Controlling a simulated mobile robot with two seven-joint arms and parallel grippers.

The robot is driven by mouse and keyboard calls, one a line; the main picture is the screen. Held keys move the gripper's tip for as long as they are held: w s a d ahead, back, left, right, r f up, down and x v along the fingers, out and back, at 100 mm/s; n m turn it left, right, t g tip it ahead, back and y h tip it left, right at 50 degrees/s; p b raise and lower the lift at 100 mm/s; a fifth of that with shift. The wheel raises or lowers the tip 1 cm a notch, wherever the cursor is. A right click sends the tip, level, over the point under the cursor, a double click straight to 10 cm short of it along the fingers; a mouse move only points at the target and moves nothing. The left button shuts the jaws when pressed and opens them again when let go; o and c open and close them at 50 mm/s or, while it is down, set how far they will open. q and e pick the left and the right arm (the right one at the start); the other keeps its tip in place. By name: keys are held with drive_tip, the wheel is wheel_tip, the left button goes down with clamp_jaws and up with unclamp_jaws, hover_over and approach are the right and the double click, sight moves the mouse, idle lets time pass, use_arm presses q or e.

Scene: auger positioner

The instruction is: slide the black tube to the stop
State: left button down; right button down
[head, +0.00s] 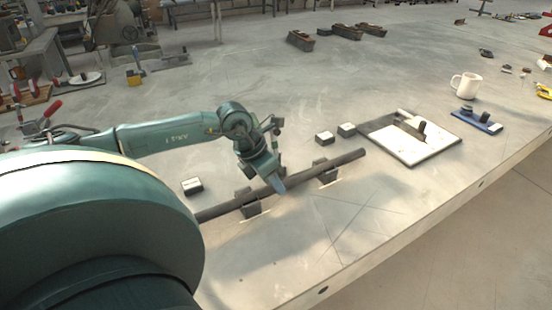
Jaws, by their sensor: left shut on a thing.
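The black tube (343,160) is a long dark rod lying in two dark supports, one left (250,209) and one right (327,177), on the light grey table (400,205). Its right end sticks out past the right support and its left end runs behind my arm. My left gripper (278,184) is over the tube between the supports, pointing down and shut on it; the wrist hides part of the grip. I cannot make out which piece is the stop. My right gripper is not in view.
Small dark blocks with pale tops stand behind the tube, one at left (192,185) and two at right (324,137). A board (405,150) with tools lies right of the tube's end. A white mug (467,86) and a blue tray (479,122) are farther right. The front table is clear.

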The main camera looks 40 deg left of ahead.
use_arm(q)
drive_tip(key=shift+s, duration=0.15)
drive_tip(key=c, duration=1.1)
unclamp_jaws()
drive_tip(key=shift+f, duration=0.15)
